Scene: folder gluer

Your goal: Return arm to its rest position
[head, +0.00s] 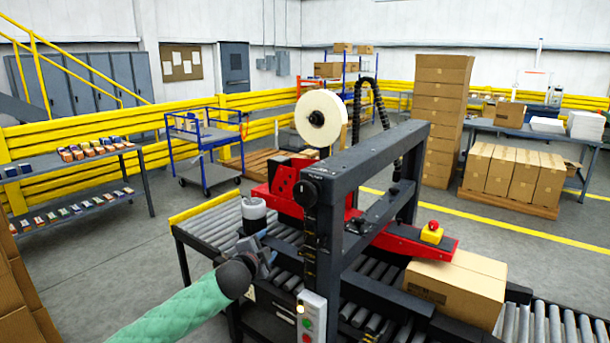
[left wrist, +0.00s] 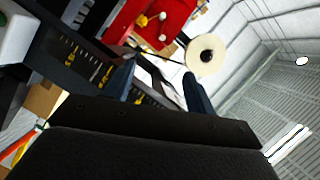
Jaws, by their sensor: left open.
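My left arm, in a green padded sleeve, reaches in from the bottom left of the head view. Its gripper (head: 264,255) is beside the near side of the case-sealing machine (head: 335,170), in front of the roller conveyor. In the left wrist view the two fingers (left wrist: 158,88) stand apart with nothing held between them. Beyond them show the machine's dark frame, its red part and the tape roll (left wrist: 206,55). A white and dark cylindrical part (head: 254,212) stands just behind the gripper in the head view. My right gripper is not in view.
A closed carton (head: 455,290) sits on the conveyor at the right. A control box (head: 311,318) with buttons is right of my gripper. A blue cart (head: 205,150) and a shelf of small boxes (head: 85,200) stand at the left, with open floor between them and the conveyor.

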